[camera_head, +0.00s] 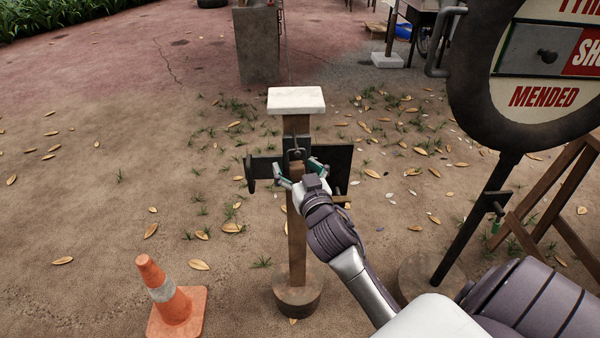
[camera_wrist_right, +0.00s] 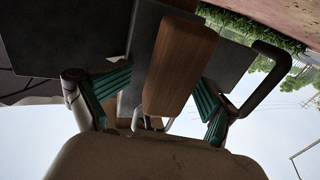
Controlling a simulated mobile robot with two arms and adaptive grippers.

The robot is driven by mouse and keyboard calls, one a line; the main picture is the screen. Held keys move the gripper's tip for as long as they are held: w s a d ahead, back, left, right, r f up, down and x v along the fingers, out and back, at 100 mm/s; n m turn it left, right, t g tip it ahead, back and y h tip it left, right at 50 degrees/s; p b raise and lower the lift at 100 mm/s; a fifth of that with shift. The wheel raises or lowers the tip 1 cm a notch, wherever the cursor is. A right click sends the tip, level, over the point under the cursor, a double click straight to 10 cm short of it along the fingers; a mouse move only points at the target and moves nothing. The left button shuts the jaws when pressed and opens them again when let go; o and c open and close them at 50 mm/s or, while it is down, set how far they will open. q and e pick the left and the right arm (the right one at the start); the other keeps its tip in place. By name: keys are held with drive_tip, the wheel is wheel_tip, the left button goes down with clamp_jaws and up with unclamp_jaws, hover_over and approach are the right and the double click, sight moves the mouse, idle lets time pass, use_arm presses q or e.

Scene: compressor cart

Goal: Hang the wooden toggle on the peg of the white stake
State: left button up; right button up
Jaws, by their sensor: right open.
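A wooden post with a white flat cap (camera_head: 296,98) stands upright on a round wooden base. Dark metal plates (camera_head: 330,162) and a dark shackle-like fitting are on its upper part. My right gripper (camera_head: 303,168) is in front of the post, just below this fitting, with its green-padded fingers spread. In the right wrist view a brown wooden piece (camera_wrist_right: 180,65), perhaps the toggle, lies between the spread fingers, with gaps showing on both sides. I cannot make out the peg clearly, nor tell the white stake for certain. My left gripper is not in view.
An orange cone (camera_head: 171,306) stands at the lower left. A round sign (camera_head: 535,80) on a dark pole and a wooden trestle (camera_head: 553,205) stand on the right. A grey metal box (camera_head: 257,45) is behind the post. The leaf-strewn ground at left is open.

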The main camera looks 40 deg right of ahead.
drive_tip(key=v, duration=1.2)
drive_tip(key=s+a+f+n+g+y, duration=0.1)
drive_tip(key=a+f+g+y, duration=0.15)
drive_tip(key=f, duration=1.05)
drive_tip(key=s+a+f+n+g+y, duration=0.15)
drive_tip(key=f+g, duration=0.25)
drive_tip(key=f, duration=0.9)
drive_tip(key=s+a+f+n+g+y, duration=0.15)
drive_tip(key=s+f+g, duration=0.25)
drive_tip(key=s+f, duration=0.45)
drive_tip(key=s+a+f+n+g, duration=0.1)
drive_tip(key=s+a+f+g, duration=0.3)
drive_tip(key=f, duration=0.7)
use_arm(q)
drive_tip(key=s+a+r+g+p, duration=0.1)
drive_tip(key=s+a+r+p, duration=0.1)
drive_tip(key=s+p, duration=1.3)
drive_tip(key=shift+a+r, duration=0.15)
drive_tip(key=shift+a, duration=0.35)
use_arm(e)
drive_tip(key=s+d+g, duration=0.1)
drive_tip(key=s+d, duration=0.2)
drive_tip(key=s, duration=1.6)
drive_tip(key=shift+s+n+g, duration=0.3)
drive_tip(key=shift+n+g, duration=0.05)
drive_tip(key=shift+n, duration=0.05)
